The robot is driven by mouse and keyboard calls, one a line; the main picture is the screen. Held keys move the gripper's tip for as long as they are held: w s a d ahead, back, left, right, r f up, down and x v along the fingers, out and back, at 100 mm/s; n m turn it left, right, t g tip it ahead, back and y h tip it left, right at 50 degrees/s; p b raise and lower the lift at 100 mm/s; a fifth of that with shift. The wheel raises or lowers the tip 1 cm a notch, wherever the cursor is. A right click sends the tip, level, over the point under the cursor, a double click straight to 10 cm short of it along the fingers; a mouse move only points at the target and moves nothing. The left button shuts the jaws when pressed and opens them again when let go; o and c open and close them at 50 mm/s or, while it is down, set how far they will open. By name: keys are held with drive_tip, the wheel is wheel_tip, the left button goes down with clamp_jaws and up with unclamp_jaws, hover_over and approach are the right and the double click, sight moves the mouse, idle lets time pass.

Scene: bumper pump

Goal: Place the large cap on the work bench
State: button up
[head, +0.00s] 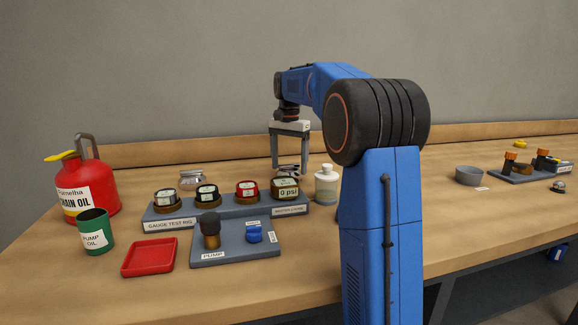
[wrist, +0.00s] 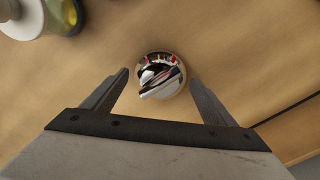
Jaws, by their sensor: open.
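A shiny chrome round cap (wrist: 160,76) sits on the wooden bench in the wrist view. It shows partly in the head view (head: 288,169), behind the rightmost gauge. I cannot tell for sure whether it is the large cap. A second chrome piece (head: 192,178) lies behind the left end of the gauge rig. My gripper (head: 290,170) is open and points down over the first cap; it also shows in the wrist view (wrist: 158,78). Its fingers are on either side of the cap, with gaps visible. The work bench (head: 310,285) is wooden.
The gauge rig (head: 222,209) stands just in front of my gripper, and a cream bottle (head: 327,185) stands close on its right. A pump board (head: 235,245), red tray (head: 149,257), green cup (head: 95,232) and red oil can (head: 88,190) are nearer or left. Free bench lies at the front.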

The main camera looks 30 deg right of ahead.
wheel_tip(320, 180, up, 11)
drive_tip(key=shift+r, duration=0.2)
drive_tip(key=shift+s, duration=0.1)
idle(0.6)
